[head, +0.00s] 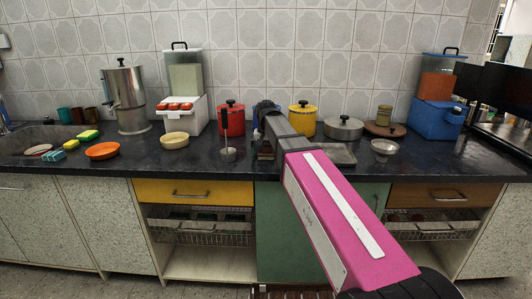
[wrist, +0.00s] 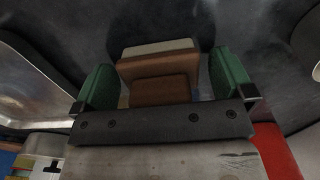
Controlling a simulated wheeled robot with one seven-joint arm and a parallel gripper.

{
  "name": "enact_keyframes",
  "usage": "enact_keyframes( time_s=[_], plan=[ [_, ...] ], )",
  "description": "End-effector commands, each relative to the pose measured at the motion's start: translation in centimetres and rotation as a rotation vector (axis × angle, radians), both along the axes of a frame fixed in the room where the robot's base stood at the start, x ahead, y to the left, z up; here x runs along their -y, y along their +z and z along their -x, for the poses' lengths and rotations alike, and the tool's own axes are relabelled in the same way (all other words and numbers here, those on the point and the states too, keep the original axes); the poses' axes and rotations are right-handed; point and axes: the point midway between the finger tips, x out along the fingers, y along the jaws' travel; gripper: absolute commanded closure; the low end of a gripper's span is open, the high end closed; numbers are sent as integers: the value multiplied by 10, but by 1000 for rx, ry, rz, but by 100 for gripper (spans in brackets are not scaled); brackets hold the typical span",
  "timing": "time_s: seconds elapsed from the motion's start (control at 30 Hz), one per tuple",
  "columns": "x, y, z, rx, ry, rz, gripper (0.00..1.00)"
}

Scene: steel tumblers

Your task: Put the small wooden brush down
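A small wooden brush (wrist: 160,90), a brown block with a pale strip along its far edge, lies between my fingers in the wrist view. My gripper (wrist: 165,85) has green fingertips set wide apart, one on each side of the brush. A narrow gap shows by the right finger, and the left finger is very close to the brush. In the head view, my gripper (head: 266,148) points down at the dark countertop (head: 300,170), and my arm hides part of it. The brush is low at the counter there and too small to make out clearly.
A red pot (head: 231,122) and a small steel cup with an upright handle (head: 228,153) stand left of my gripper. A yellow pot (head: 302,121), a steel pot (head: 343,128) and a small bowl (head: 384,147) are to the right. Some counter is free toward the front left.

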Motion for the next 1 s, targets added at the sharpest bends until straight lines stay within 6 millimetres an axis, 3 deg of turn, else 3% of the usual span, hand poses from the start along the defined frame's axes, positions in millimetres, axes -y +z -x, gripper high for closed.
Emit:
enact_keyframes(
  time_s=[0.23, 0.37, 0.8, 1.0],
  plan=[
    [0, 3, 0, 0, 0, 0, 1],
    [0, 14, 0, 1, 0, 0, 1],
    [0, 89, -1, 2, 0, -1, 1],
    [0, 113, -1, 1, 0, 0, 1]
  ],
)
